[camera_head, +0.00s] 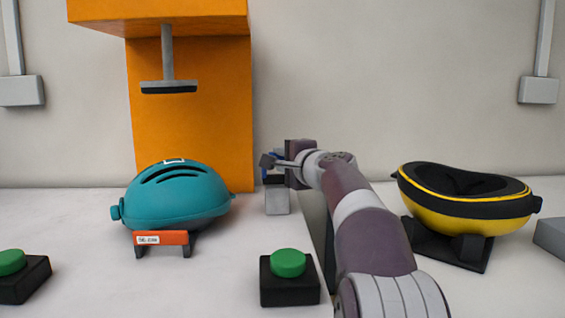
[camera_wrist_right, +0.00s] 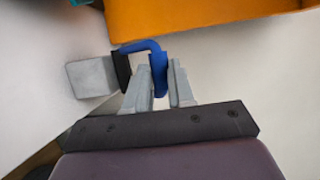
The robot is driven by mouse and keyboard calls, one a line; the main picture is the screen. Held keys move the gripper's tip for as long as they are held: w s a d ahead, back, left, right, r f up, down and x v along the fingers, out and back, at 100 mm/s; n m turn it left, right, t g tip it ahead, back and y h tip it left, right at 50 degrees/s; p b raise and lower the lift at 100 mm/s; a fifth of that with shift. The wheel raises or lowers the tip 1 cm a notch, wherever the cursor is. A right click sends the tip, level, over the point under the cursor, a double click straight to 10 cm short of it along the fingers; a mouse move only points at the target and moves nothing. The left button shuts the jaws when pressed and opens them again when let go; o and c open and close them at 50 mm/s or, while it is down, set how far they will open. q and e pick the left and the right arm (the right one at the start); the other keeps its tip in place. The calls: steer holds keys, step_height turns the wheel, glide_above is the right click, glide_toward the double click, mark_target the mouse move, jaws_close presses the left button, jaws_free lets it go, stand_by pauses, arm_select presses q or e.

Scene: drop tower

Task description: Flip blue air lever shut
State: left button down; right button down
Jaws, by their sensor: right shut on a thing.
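The blue air lever (camera_wrist_right: 157,68) shows in the right wrist view as a bent blue handle on a black collar, beside a grey block (camera_wrist_right: 92,77). My right gripper (camera_wrist_right: 160,85) has its two grey fingers on either side of the lever's end, shut on it. In the head view my right gripper (camera_head: 276,163) is at the grey block (camera_head: 277,200), right of the orange tower. Only a bit of blue shows there; the gripper hides the rest of the lever. My left gripper is not in view.
An orange tower (camera_head: 190,110) with a hanging grey striker stands behind a teal helmet (camera_head: 178,195) on a stand. A black and yellow helmet (camera_head: 465,212) sits on a black stand at right. Green buttons (camera_head: 288,263) (camera_head: 12,262) on black boxes stand in front.

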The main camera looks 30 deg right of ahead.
steer(key=shift+w+f, duration=0.1)
steer(key=shift+f, duration=0.35)
steer(key=c, duration=1)
jaws_free()
steer(key=shift+o, duration=0.2)
steer(key=shift+r, duration=0.15)
steer(key=s+a+r, duration=0.1)
steer(key=s, duration=1.1)
steer(key=shift+s+a, duration=0.2)
steer(key=shift+s, duration=0.1)
